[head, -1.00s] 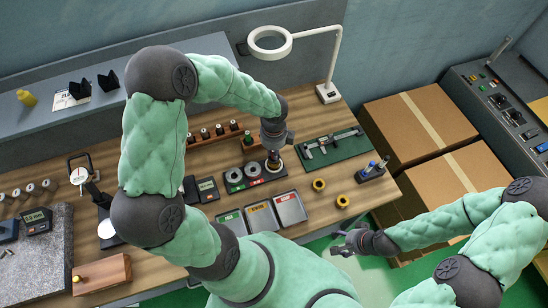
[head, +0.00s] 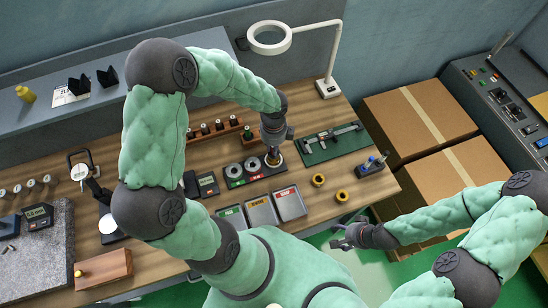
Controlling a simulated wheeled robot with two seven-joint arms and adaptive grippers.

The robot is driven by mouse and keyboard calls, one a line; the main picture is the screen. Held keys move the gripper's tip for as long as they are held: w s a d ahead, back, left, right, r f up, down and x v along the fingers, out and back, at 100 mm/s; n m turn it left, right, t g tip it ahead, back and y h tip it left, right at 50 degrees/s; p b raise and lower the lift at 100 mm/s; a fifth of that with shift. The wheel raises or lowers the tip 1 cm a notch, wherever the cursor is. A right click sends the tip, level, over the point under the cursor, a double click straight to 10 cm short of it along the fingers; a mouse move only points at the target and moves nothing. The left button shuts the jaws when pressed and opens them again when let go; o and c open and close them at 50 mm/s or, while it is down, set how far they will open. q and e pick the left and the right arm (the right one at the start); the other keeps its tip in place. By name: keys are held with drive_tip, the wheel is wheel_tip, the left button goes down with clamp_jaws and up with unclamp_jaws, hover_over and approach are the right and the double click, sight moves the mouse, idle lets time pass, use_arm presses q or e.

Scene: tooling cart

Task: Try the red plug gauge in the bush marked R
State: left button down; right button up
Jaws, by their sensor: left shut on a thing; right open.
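My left gripper (head: 273,148) points down over the right end of a dark bush block (head: 235,184) and is shut on a slim thing, probably the red plug gauge, mostly hidden by the fingers. Two grey ring bushes, one at the left (head: 233,171) and one in the middle (head: 252,165), show clear in the block. A third bush (head: 273,161) lies right under the gripper; I cannot tell whether the held thing is in it or just above it. The letters on the block are too small to read. My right gripper (head: 344,239) is open and empty, off the bench's front edge.
A wooden rack (head: 213,134) with several dark gauges stands behind the block. Three trays labelled green, yellow and red (head: 290,204) lie in front. A caliper on a green mat (head: 330,144), two yellow rings (head: 318,180) and a ring lamp (head: 328,87) are to the right.

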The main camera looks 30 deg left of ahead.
use_arm(q)
drive_tip(key=shift+w+a+r+p, duration=0.1)
drive_tip(key=shift+w+r+p, duration=0.05)
drive_tip(key=shift+r+p, duration=0.3)
idle(0.3)
drive_tip(key=shift+f, duration=0.15)
idle(0.7)
drive_tip(key=shift+f+b, duration=0.35)
drive_tip(key=shift+b, duration=0.05)
idle(1.2)
drive_tip(key=shift+s+f, duration=0.2)
drive_tip(key=shift+s, duration=0.15)
idle(1.1)
drive_tip(key=shift+w+r+p, duration=0.25)
drive_tip(key=shift+r+p, duration=0.4)
drive_tip(key=shift+r, duration=0.1)
idle(0.3)
drive_tip(key=shift+s+f+b, duration=0.1)
drive_tip(key=shift+f+b, duration=0.2)
drive_tip(key=shift+f, duration=0.15)
idle(1.8)
